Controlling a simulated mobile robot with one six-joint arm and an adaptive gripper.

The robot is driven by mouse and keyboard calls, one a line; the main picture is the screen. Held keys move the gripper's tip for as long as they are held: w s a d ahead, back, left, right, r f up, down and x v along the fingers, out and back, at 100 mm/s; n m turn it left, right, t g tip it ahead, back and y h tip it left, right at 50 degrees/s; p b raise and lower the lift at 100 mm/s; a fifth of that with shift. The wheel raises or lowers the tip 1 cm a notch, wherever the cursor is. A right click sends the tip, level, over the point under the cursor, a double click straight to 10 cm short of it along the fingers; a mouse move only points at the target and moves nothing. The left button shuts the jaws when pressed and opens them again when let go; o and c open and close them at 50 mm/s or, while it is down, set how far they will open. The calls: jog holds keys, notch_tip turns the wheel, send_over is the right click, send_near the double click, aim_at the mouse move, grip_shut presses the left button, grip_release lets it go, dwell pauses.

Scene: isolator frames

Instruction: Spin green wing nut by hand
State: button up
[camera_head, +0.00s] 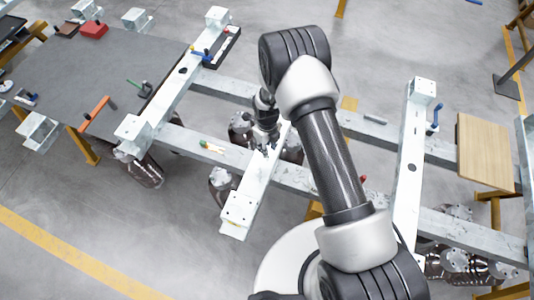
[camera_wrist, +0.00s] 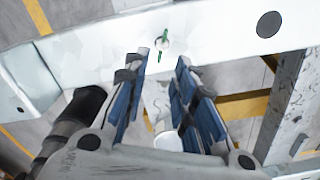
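The green wing nut (camera_wrist: 164,42) shows in the wrist view on the face of a white steel beam (camera_wrist: 110,45). It has two thin green wings around a pale centre. My gripper (camera_wrist: 163,62) is open, with its blue-padded fingers apart on either side below the nut in that view. The nut appears just beyond the fingertips, and nothing is clearly held between them. In the head view my gripper (camera_head: 267,150) is low over the middle white beam (camera_head: 242,203). I cannot make out the nut there; my gripper and arm cover that spot.
Grey cross beams (camera_head: 218,148) run under the white beams. A screwdriver-like tool with a green and yellow handle (camera_head: 211,147) lies on one. A dark table (camera_head: 100,65) with tools stands at the left, and a wooden board (camera_head: 485,152) lies at the right.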

notch_tip(320, 180, down, 6)
jog(key=shift+r, duration=0.1)
jog(key=shift+c, duration=0.2)
grip_shut()
